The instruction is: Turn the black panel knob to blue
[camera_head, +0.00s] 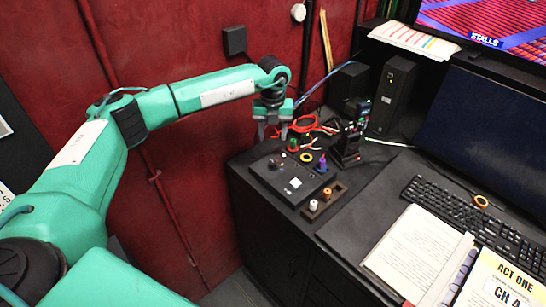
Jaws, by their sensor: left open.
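The black panel (268,180) lies on the desk's left end, with a small pale square (294,183) on its top. A small dark knob (275,163) seems to stand near its back left; which way it points is too small to tell. A blue cone-like piece (322,163), a yellow ring (306,157) and a green-topped piece (292,144) are at its back and right. My left gripper (272,136) is open and empty, pointing down above the panel's back edge, apart from the knob as far as I can tell. My right gripper is out of view.
A wooden holder (335,190) with white and orange pegs sits at the panel's right front. A black device (348,143) and red cables (308,124) stand behind. An open binder (415,255), keyboard (450,205) and monitor (490,120) fill the right side.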

